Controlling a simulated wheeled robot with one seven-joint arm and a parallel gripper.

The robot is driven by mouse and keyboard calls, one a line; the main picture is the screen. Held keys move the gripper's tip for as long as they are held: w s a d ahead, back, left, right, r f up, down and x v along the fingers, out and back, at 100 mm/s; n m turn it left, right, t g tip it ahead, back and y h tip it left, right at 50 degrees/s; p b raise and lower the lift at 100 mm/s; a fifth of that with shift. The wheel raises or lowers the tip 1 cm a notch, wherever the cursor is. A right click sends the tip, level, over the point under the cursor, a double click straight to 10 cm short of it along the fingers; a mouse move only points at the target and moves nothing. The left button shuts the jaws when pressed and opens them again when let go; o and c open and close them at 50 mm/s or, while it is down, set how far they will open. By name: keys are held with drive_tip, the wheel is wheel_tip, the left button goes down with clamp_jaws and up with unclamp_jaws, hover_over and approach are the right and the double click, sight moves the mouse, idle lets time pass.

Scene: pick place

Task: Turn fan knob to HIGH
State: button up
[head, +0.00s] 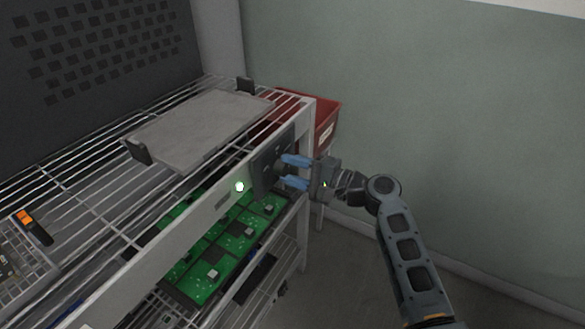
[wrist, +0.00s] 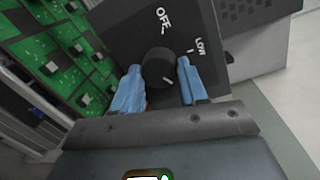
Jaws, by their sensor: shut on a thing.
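The black round fan knob (wrist: 157,66) sits on a dark control panel (wrist: 120,30) in the wrist view. The panel reads OFF above the knob and LOW to its upper right. A small white mark shows on the knob's lower right side. No HIGH label is visible. My gripper (wrist: 158,68) has its blue fingers on either side of the knob and is shut on it. In the head view, the dark panel (head: 267,178) is fixed to the rack's front edge, with my gripper (head: 284,171) against it. The knob is not clear there.
A wire rack (head: 90,165) carries a flat grey plate (head: 200,128). Green circuit boards (head: 200,275) lie on the level below. A red bin (head: 326,112) is behind the rack's right end. Open floor (head: 345,290) and a bare wall (head: 430,110) are to the right.

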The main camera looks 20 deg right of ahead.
drive_tip(key=shift+f, duration=0.1)
drive_tip(key=o, duration=1.1)
drive_tip(key=shift+c, duration=0.2)
drive_tip(key=v, duration=0.7)
drive_tip(key=shift+s+d, duration=0.3)
